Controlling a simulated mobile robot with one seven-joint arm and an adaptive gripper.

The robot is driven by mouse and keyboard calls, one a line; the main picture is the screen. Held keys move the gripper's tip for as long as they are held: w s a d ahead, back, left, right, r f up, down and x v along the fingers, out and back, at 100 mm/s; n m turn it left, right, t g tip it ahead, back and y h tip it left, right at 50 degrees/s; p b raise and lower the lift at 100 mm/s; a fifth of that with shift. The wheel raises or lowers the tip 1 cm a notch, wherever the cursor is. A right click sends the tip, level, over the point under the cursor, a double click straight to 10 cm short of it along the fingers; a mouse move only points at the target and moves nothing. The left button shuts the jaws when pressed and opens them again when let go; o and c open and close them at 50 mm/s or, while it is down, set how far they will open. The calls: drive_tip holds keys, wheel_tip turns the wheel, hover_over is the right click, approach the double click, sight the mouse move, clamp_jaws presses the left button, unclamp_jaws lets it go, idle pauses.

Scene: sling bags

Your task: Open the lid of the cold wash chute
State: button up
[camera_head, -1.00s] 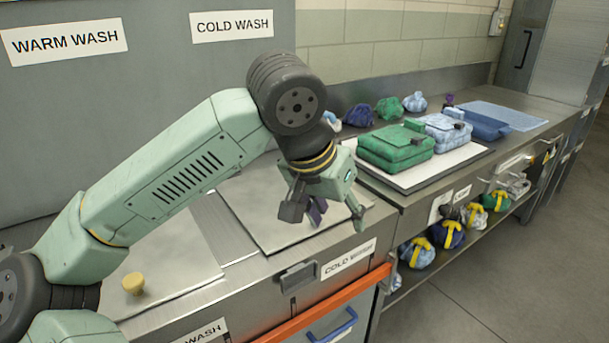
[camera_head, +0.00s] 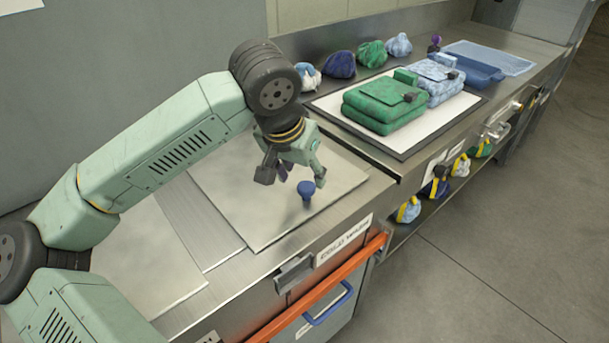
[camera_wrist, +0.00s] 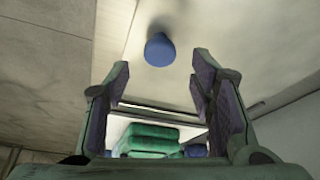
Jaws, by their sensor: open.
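The cold wash lid (camera_head: 262,215) is a flat grey metal panel set in the counter, lying shut. A blue knob (camera_head: 306,188) stands on it, near its right part. My gripper (camera_head: 292,176) is open and empty above the lid, close to the knob and pointing down and to the right. In the wrist view the knob (camera_wrist: 160,49) shows beyond the fingertips, roughly centred between them (camera_wrist: 160,72), and I see no contact. The cold wash label (camera_head: 343,240) is on the counter's front below the lid.
A tray (camera_head: 335,105) with folded green and light-blue bags stands to the right of the lid. Several bundled bags (camera_head: 340,65) line the back. A grey wall panel rises behind. An orange rail (camera_head: 330,290) and blue handle (camera_head: 330,303) run along the front.

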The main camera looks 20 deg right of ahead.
sight(307, 185)
drive_tip(key=shift+p+x, duration=0.3)
drive_tip(key=shift+x, duration=1.65)
drive_tip(key=shift+c, duration=0.4)
clamp_jaws()
